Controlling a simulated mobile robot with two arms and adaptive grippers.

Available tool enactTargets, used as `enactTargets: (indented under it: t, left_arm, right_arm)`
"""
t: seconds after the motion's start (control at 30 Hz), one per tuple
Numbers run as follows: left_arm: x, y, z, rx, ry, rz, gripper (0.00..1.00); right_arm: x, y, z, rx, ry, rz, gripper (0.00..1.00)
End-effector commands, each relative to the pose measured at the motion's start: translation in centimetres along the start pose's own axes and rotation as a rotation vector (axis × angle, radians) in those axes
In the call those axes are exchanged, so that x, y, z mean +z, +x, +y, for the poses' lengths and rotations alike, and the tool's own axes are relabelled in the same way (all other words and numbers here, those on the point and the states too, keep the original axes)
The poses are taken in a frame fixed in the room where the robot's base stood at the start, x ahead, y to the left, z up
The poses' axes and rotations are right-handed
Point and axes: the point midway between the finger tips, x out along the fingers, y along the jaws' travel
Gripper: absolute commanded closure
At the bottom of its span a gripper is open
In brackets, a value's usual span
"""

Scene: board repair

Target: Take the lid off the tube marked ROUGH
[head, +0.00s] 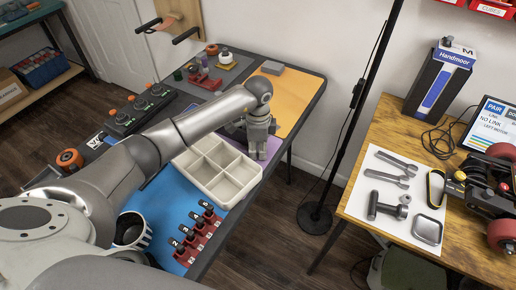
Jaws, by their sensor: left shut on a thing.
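My left gripper (258,150) reaches over the table, just behind and right of the white divided tray (232,190). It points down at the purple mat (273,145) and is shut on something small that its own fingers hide. I cannot make out a tube, a lid or the word ROUGH in this view. My right gripper is not in view.
Several black-and-red pieces with white labels (201,231) stand on the blue mat (172,206). A grey block (272,68) lies on the orange mat (287,90). A dark pole (357,110) stands between this table and the wooden table (385,140) on the right.

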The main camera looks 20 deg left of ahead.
Motion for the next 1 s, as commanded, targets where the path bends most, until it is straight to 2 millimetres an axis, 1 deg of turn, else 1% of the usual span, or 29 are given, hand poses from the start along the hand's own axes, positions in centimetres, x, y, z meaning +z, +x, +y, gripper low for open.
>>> enactTargets:
  t: [0.1,0.13,0.27,0.57,0.67,0.77,1.0]
  left_arm:
    - [0.0,0.5,0.0,0.000,0.000,0.000,1.00]
    - [0.0,0.3,0.0,0.000,0.000,0.000,0.78]
    - [0.0,0.3,0.0,0.000,0.000,0.000,0.61]
    - [0.0,0.3,0.0,0.001,0.000,0.000,0.60]
    - [0.0,-0.3,0.0,0.000,0.000,0.001,0.60]
    - [-0.1,-1.5,-0.1,-0.002,0.001,0.002,0.60]
    - [0.0,-6.7,-0.1,-0.005,0.000,0.002,0.60]
  right_arm:
    - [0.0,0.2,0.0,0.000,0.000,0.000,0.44]
    - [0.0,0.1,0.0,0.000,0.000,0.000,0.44]
    - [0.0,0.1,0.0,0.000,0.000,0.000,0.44]
    - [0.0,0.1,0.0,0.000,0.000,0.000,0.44]
    - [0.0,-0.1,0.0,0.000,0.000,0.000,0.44]
    - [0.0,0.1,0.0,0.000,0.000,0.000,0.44]
    - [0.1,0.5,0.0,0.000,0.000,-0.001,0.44]
